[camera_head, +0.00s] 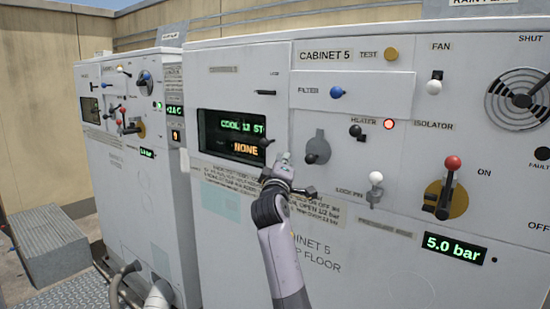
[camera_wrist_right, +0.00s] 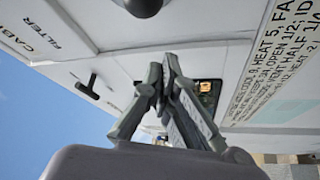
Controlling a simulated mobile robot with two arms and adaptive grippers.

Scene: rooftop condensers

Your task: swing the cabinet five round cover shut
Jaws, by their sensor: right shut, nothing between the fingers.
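Cabinet 5 (camera_head: 382,245) is the large white front filling the right of the head view. Its small grey round cover (camera_head: 320,146) is on the panel below the filter door, with a dark knob (camera_head: 311,158) at its lower left. I cannot tell how far the cover is swung. My right gripper (camera_head: 283,158) is just left of the cover, apart from the knob, with its fingers shut and empty. In the right wrist view the shut fingers (camera_wrist_right: 168,65) point at the panel, and a dark round knob (camera_wrist_right: 143,5) is cut off at the top edge. My left gripper is out of view.
A display (camera_head: 232,136) is left of my gripper, with a dark handle (camera_head: 265,142) at its right edge. A heater knob (camera_head: 356,131), a white-tipped lever (camera_head: 376,180) and a red-tipped lever (camera_head: 450,180) stick out to the right. Another cabinet (camera_head: 130,180) stands left.

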